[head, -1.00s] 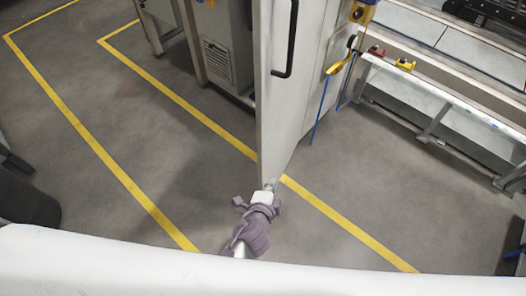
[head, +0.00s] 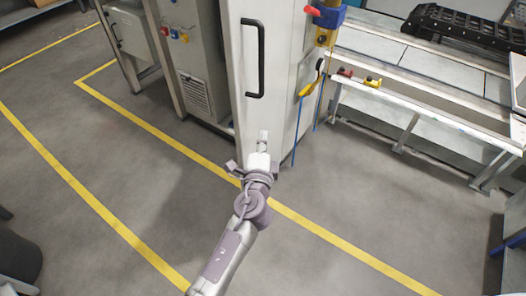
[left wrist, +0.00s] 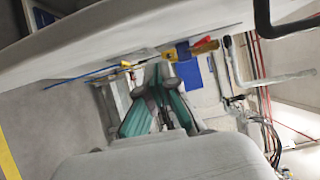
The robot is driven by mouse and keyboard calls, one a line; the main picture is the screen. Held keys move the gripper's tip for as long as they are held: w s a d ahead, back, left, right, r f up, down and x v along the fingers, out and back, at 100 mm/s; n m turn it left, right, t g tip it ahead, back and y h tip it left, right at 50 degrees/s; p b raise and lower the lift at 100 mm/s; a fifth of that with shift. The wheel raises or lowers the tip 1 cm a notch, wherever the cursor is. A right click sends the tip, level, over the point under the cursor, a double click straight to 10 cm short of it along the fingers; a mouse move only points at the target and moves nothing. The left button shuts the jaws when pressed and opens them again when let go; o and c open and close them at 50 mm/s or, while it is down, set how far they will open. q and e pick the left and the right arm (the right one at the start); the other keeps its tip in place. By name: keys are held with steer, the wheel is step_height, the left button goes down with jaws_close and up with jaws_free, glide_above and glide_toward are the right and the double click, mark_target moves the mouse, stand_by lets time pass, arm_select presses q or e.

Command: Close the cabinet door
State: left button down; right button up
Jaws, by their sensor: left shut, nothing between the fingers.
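The cabinet door (head: 275,50) is a tall pale grey panel with a black bar handle (head: 254,60). In the head view it stands close to the cabinet body; I cannot tell whether any gap is left. In the left wrist view the door (left wrist: 100,50) crosses the top as a pale surface, with the dark handle (left wrist: 265,30) at upper right. My left gripper (head: 263,136) is shut and empty, at the lower part of the door below the handle. Its fingertips seem at or near the panel; contact is unclear. The fingers (left wrist: 158,78) also show in the left wrist view. My right gripper is out of view.
A grey control cabinet with a vent (head: 196,88) stands to the left. A pale workbench (head: 430,105) runs along the right. Yellow floor lines (head: 340,240) cross the open grey floor in front. A yellow tool with blue cords (head: 310,88) hangs beside the door.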

mark_target(250, 137)
arm_select(q)
steer(key=shift+w+a+p, duration=0.15)
steer(key=shift+w+a, duration=0.1)
steer(key=shift+a, duration=0.6)
steer(key=shift+w+a+p, duration=0.15)
steer(key=shift+w+a, duration=0.05)
steer(key=shift+a, duration=0.65)
